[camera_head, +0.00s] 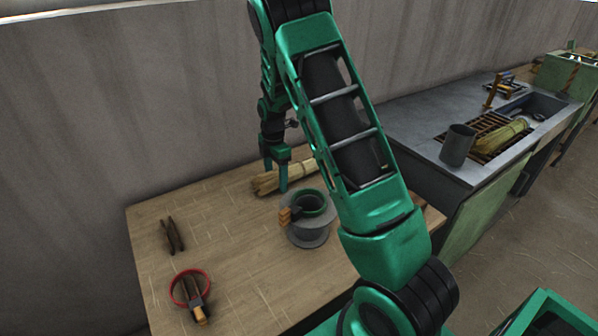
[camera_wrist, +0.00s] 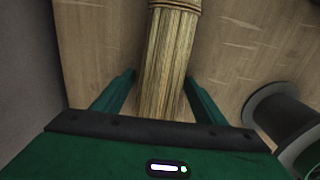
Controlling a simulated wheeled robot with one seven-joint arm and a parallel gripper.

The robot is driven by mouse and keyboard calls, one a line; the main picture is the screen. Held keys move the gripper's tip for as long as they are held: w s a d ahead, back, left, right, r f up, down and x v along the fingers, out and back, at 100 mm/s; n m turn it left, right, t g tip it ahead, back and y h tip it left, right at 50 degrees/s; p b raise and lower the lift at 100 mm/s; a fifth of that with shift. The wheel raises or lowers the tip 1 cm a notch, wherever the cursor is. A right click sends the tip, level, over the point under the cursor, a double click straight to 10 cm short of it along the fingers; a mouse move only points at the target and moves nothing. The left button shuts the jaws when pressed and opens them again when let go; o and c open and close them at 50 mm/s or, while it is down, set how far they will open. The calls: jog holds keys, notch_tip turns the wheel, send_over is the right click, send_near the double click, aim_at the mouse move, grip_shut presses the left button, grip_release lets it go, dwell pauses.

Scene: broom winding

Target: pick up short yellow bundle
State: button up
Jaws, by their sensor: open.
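The short yellow bundle (camera_head: 293,178) lies on the wooden table near the wall, partly hidden behind my arm in the head view. In the wrist view the bundle (camera_wrist: 166,62) runs from the top edge down between the fingers, with a tied band near the top. My gripper (camera_head: 276,176) points down at the bundle. Its green fingers (camera_wrist: 160,88) are open, one on each side of the bundle, with a gap visible on both sides. The lower end of the bundle is hidden by the gripper body in the wrist view.
A grey spool (camera_head: 308,232) stands close in front of the bundle. Dark pliers (camera_head: 172,236) and a red ring with a tool (camera_head: 189,288) lie at left. Another yellow bundle (camera_head: 500,138) and a grey cup (camera_head: 458,145) are on the grey bench. The wall is close behind.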

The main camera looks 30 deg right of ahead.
jog(key=c, duration=1.1)
jog(key=shift+r, duration=0.1)
jog(key=shift+c, duration=0.2)
